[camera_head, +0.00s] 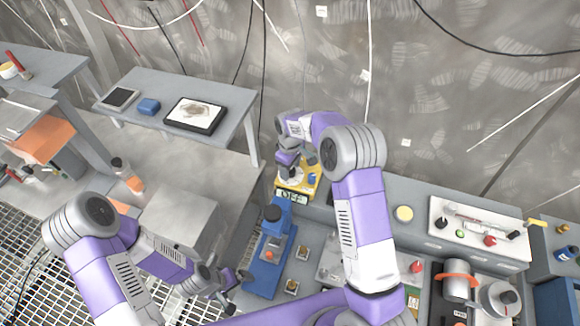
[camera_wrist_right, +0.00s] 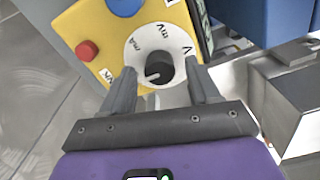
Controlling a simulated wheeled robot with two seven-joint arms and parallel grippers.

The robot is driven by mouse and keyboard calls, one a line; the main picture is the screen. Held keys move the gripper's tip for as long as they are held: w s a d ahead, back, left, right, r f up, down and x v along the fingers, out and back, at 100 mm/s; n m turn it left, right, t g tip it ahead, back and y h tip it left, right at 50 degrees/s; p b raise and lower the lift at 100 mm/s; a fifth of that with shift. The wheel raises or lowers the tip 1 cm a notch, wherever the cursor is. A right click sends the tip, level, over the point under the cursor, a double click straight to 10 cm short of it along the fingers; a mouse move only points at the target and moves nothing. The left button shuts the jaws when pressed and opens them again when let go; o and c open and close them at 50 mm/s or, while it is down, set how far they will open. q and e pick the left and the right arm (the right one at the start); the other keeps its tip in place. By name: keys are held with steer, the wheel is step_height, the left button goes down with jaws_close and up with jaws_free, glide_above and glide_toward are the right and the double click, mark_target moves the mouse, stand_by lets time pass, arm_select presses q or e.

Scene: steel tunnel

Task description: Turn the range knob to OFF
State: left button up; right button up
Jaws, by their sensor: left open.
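The yellow meter (camera_head: 283,190) stands on the bench below my right gripper (camera_head: 290,170) in the head view. In the right wrist view, its yellow face (camera_wrist_right: 88,22) carries a white dial with a dark round range knob (camera_wrist_right: 160,68). A light mark on the knob points to the lower left. "V" and "mV" labels show on the dial; I cannot make out OFF. The right gripper's fingers (camera_wrist_right: 163,78) are open, one on each side of the knob, with gaps visible. My left gripper (camera_head: 237,292) is open and empty, low beside the blue stand.
In the right wrist view, a red button (camera_wrist_right: 87,50) and a blue part (camera_wrist_right: 125,6) sit near the dial. In the head view, a blue stand (camera_head: 268,262) is in front of the meter. A white tray (camera_head: 455,245) with tools lies right.

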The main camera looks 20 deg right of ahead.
step_height(320, 180, up, 8)
steer(key=shift+f, duration=0.2)
stand_by(0.4)
stand_by(0.4)
